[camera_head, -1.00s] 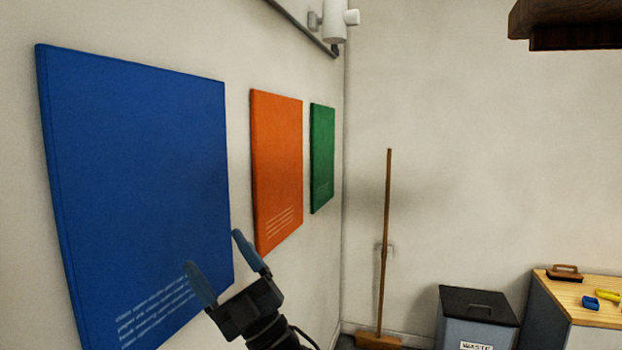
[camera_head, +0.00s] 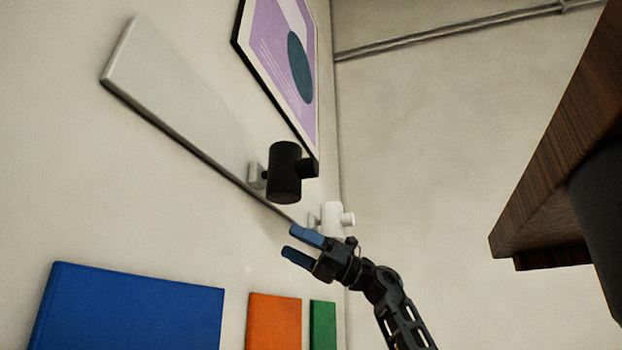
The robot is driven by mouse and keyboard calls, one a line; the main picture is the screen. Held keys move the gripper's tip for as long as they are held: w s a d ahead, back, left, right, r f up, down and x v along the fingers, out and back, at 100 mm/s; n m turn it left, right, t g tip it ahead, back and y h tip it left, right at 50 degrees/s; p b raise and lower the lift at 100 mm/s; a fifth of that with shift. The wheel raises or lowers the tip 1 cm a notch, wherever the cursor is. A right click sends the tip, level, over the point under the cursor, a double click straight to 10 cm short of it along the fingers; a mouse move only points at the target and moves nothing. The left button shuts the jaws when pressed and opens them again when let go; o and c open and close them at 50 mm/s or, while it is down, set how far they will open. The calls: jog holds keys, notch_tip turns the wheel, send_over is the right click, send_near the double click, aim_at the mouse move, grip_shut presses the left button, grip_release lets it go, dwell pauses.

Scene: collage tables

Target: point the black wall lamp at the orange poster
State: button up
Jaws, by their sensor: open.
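The black wall lamp (camera_head: 285,172) is a dark cylinder with a side knob, on a pale bracket at the wall rail. It hangs close to upright above the posters. The orange poster (camera_head: 273,322) is on the same wall below the lamp, cut off by the bottom edge. My gripper (camera_head: 288,243) is below the black lamp, apart from it in the picture, with its two blue fingers spread and nothing between them. The fingers point left toward the wall.
A white wall lamp (camera_head: 332,219) is on the wall just above my gripper. A blue poster (camera_head: 130,308) and a green poster (camera_head: 322,326) flank the orange one. A pale panel (camera_head: 180,105) and a framed purple picture (camera_head: 275,50) are higher up. A dark wooden structure (camera_head: 545,160) juts in at right.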

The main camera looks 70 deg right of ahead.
aim_at(316, 167)
jog(key=s+d+r+g+h, duration=0.1)
jog(key=s+r+h, duration=0.4)
jog(key=r, duration=0.5)
jog(key=s+d+r+g+h, duration=0.1)
jog(key=s+d+r+h, duration=0.1)
jog(key=s+r+h, duration=0.6)
jog(key=w, duration=0.3)
jog(key=w+r+y+p, duration=0.1)
jog(key=w, duration=0.3)
jog(key=w+a+y+p, duration=0.1)
jog(key=w, duration=0.2)
jog(key=shift+w+r+n, duration=0.3)
jog(key=shift+w+r, duration=0.05)
jog(key=c, duration=1.5)
jog(key=shift+a, duration=0.1)
